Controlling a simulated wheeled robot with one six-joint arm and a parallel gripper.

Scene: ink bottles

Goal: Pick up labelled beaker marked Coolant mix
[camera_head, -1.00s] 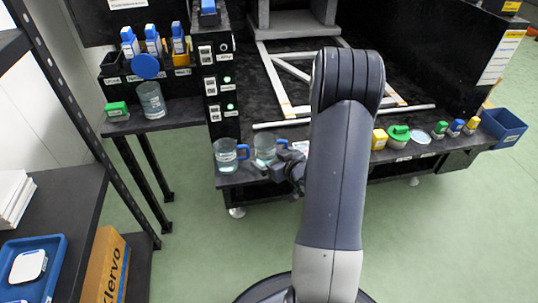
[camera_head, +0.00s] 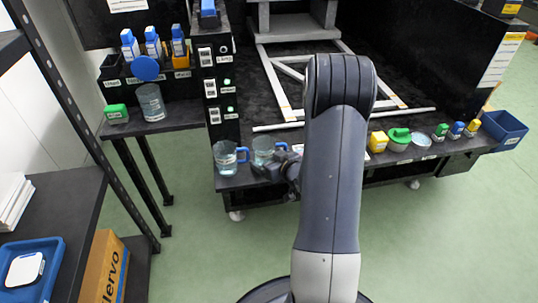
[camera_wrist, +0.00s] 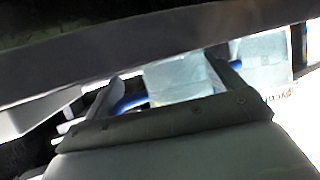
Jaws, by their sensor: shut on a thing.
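Two clear beakers with blue handles stand side by side at the front left of the dark bench, the left beaker (camera_head: 225,160) and the right beaker (camera_head: 262,148). My gripper (camera_head: 279,168) is at the right beaker, close to the bench top and partly hidden by my arm. In the wrist view, a pale beaker (camera_wrist: 174,80) is between my two fingers, with a blue handle at its left, and my gripper (camera_wrist: 165,88) is shut on it. Another pale beaker (camera_wrist: 265,58) is just beyond the right finger. I cannot read the beaker labels.
A third beaker (camera_head: 151,103) stands on the left side table with a blue round thing above it. Small coloured containers and a green-topped pot (camera_head: 399,138) line the bench's right front. A blue bin (camera_head: 504,130) is at the right end.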

